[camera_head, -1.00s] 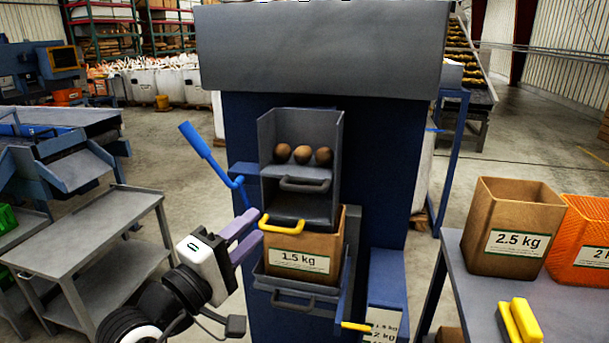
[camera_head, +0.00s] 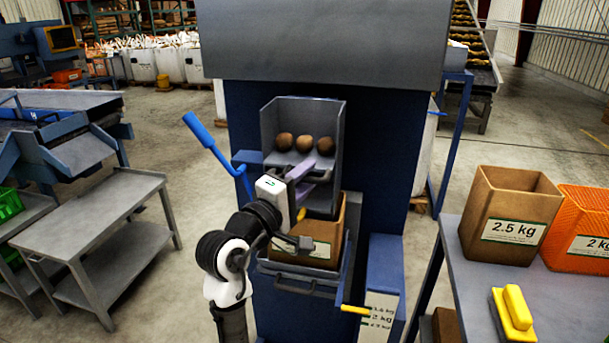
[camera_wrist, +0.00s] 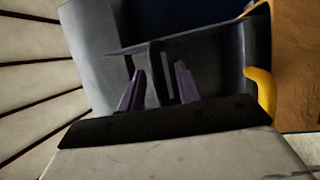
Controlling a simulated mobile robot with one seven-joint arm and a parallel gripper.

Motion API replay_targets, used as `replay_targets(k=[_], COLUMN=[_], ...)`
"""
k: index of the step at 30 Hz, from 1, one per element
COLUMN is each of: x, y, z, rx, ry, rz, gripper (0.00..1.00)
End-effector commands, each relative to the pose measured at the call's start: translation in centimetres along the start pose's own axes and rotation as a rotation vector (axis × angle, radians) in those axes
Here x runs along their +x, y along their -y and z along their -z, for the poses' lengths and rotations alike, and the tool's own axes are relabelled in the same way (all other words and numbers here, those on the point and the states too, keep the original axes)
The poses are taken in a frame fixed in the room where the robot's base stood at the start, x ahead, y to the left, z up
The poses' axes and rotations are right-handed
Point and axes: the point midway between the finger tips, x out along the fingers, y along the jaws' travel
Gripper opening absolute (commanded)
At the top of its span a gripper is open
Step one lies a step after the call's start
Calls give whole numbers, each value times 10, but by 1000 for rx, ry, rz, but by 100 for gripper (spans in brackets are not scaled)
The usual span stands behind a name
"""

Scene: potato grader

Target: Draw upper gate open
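The upper gate (camera_head: 278,159) is a grey plate across the hopper, with several brown potatoes (camera_head: 304,143) resting just above it. Its dark handle sticks out towards my gripper and is mostly hidden in the head view. My gripper (camera_head: 304,177) is at this handle. In the wrist view the gate shows as a thin dark edge (camera_wrist: 200,34). There the purple fingers of my gripper (camera_wrist: 158,88) stand apart, with the dark handle (camera_wrist: 155,66) between them. Gaps show beside the handle, so the fingers do not look closed on it.
A yellow handle (camera_wrist: 262,90) sits below the upper gate, close to the right finger. A brown carton (camera_head: 330,235) stands under the hopper. A blue lever (camera_head: 214,146) rises at the left. A table (camera_head: 465,300) with a 2.5 kg carton (camera_head: 505,205) is at right.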

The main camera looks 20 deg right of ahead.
Motion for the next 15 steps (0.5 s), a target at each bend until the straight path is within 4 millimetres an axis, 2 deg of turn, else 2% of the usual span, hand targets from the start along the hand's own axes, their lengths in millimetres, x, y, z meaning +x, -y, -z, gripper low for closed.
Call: replay_targets(k=[8,15], x=[2,2], y=[0,0], z=[0,0], rx=[1,1], ry=[0,0], rz=[0,0], gripper=[34,4])
